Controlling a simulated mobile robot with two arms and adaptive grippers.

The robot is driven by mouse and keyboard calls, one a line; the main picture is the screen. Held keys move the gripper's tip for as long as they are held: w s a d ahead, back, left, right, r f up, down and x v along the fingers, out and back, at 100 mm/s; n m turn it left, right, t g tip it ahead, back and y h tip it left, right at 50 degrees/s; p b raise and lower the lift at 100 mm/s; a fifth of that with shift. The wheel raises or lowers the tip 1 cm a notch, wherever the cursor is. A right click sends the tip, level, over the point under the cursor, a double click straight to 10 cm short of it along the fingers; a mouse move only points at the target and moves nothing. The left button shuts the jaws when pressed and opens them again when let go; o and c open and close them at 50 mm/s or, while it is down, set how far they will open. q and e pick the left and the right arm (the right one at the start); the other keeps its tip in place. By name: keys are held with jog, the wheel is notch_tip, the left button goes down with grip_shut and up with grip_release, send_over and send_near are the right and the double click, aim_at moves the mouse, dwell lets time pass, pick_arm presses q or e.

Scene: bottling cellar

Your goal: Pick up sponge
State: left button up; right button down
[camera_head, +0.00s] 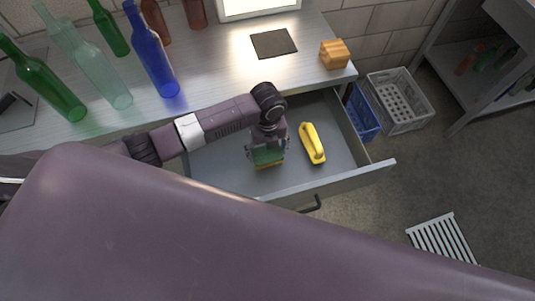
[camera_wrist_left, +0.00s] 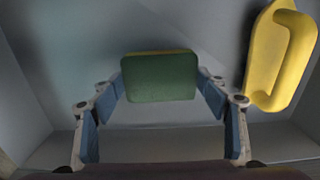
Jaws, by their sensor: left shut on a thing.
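The sponge (camera_head: 268,157) has a green top and a yellowish lower layer. It is inside the open drawer (camera_head: 215,165), below my left gripper (camera_head: 267,147). In the left wrist view the sponge (camera_wrist_left: 160,78) sits between the fingertips of my left gripper (camera_wrist_left: 161,84), which is shut on it. I cannot tell whether the sponge touches the drawer floor. My right gripper is not in view.
A yellow handled brush-like object (camera_head: 312,143) lies in the drawer, right of the sponge. Drawer walls surround the gripper. Green, clear and blue bottles (camera_head: 152,55) stand on the counter (camera_head: 215,60).

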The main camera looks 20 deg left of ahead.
aim_at(268, 154)
pick_arm(q)
notch_tip(268, 154, up, 17)
